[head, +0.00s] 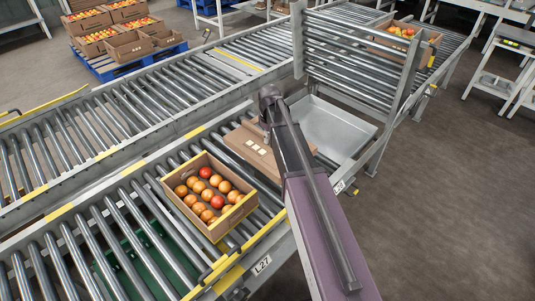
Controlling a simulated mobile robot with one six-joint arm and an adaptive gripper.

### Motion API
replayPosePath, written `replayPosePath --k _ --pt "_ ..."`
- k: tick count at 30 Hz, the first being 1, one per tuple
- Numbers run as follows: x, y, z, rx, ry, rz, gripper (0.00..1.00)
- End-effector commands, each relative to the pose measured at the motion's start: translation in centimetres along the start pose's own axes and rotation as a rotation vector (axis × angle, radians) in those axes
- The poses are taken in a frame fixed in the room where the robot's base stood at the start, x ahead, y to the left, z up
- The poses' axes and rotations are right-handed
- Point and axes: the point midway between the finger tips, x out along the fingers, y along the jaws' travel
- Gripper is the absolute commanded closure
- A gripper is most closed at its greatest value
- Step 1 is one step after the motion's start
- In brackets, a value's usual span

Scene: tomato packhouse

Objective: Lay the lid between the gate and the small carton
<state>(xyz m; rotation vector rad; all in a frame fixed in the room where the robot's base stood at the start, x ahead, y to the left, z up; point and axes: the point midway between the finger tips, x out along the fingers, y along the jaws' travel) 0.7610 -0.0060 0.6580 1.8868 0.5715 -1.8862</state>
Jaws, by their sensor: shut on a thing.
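The lid (246,146), a flat brown board with small pale labels, is level over the rollers between the carton and the raised gate. I cannot tell whether it touches the rollers. My gripper (268,132) is at the lid, shut on it; my arm hides the fingertips and part of the lid's right side. The gate (350,62), a roller section, stands tilted up at the line's far end. A small open carton (232,222) of red and orange tomatoes sits on the near rollers, left of and nearer than the lid.
A grey metal tray (335,128) lies below the raised gate. Another carton (428,54) of tomatoes stands beyond it. A parallel conveyor (130,108) runs behind. Several crates stand on a blue pallet (128,66). Open floor lies at right.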

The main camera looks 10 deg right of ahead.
Motion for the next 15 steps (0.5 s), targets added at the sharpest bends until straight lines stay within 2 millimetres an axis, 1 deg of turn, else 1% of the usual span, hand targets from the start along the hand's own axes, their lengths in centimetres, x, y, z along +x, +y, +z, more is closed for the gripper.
replayPosePath --k 1,6,15 --pt "1.0 0.0 0.0 0.000 0.000 0.000 1.00" --pt "1.9 0.0 0.0 0.000 0.000 0.000 1.00" --pt "1.9 0.0 0.0 0.001 0.000 0.000 1.00"
